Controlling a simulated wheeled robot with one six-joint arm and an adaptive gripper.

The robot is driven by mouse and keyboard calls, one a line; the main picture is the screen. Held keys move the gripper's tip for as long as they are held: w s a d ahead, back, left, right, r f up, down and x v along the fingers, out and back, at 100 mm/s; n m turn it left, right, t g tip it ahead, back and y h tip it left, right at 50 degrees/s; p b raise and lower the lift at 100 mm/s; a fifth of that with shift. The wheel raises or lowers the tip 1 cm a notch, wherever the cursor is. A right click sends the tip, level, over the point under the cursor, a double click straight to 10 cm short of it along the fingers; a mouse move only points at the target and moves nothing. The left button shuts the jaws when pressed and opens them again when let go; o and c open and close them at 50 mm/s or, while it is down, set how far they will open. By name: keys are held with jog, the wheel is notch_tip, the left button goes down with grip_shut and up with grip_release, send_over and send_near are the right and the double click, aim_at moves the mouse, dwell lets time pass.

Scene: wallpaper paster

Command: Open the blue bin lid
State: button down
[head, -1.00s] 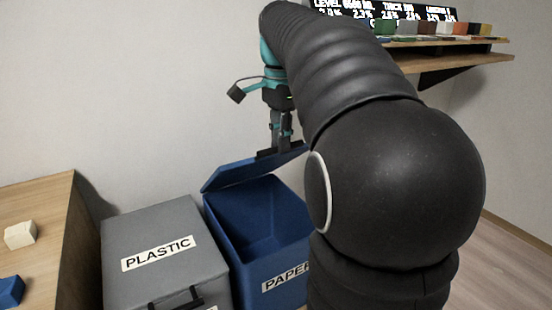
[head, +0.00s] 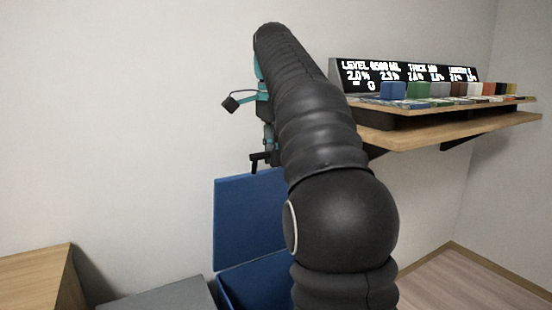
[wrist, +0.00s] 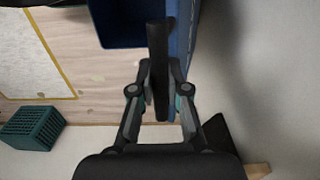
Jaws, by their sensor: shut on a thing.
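The blue bin lid (head: 248,222) stands about upright against the wall side, above the open blue bin (head: 240,283). My gripper (wrist: 160,92) is shut on the lid's black handle (wrist: 157,45) in the wrist view. The lid edge shows there as a blue strip (wrist: 184,30) beside the handle, with the dark blue bin interior (wrist: 118,22) to its left. In the head view, my black arm hides most of my gripper and the right part of the lid and bin.
A grey bin lid (head: 165,296) and a wooden table (head: 35,278) are at the lower left. A wooden shelf (head: 450,130) with coloured blocks and a display (head: 400,75) is at the right. A green basket (wrist: 32,127) stands on the floor in the wrist view.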

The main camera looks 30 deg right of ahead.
jog(key=shift+w+d+f, duration=0.1)
jog(key=shift+w+f, duration=0.05)
jog(key=c, duration=1.1)
grip_release()
jog(key=shift+c, duration=0.2)
